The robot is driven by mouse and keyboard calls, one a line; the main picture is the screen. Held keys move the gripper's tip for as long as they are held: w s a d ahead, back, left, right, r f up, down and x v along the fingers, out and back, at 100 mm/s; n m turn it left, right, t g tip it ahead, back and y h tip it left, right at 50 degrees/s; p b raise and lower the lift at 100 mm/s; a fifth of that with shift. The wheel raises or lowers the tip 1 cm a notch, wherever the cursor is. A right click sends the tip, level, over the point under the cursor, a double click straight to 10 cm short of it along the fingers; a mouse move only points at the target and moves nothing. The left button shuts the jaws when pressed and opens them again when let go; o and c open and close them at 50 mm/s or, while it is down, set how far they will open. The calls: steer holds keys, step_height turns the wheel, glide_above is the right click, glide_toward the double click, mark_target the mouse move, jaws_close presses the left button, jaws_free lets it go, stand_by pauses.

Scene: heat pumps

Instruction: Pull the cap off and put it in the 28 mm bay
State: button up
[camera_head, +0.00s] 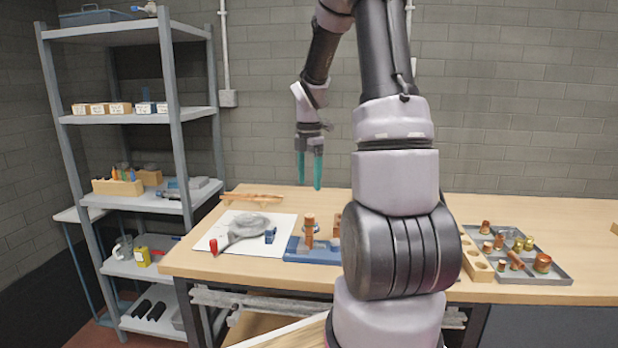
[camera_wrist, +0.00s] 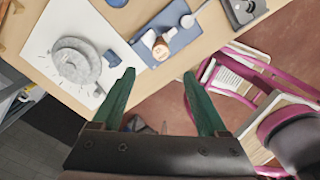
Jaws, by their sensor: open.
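A copper-coloured upright pipe piece (camera_head: 309,236) stands in a blue fixture (camera_head: 298,250) on the table. Its top end, seemingly the cap (camera_head: 309,217), shows as a copper round in the wrist view (camera_wrist: 161,48). My gripper (camera_head: 309,185) has green fingers, points down, and is open and empty above and behind the pipe in the head view. In the wrist view, its fingertips (camera_wrist: 157,78) are apart and the cap is beyond them. A wooden block with round bays (camera_head: 476,262) is at right, partly hidden by my arm; no 28 mm mark is readable.
A grey tray (camera_head: 550,276) of copper and brass fittings lies at right. A white sheet (camera_head: 207,238) bears a grey round part (camera_head: 250,225), a red item (camera_head: 213,246) and a blue item (camera_head: 270,235). A grey shelf rack (camera_head: 172,100) stands left. Table behind the tray is clear.

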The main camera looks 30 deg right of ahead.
mark_target(309, 215)
step_height(309, 215, down, 11)
steer(key=shift+s+r, duration=0.1)
steer(key=shift+r, duration=0.05)
stand_by(0.4)
jaws_close()
stand_by(0.4)
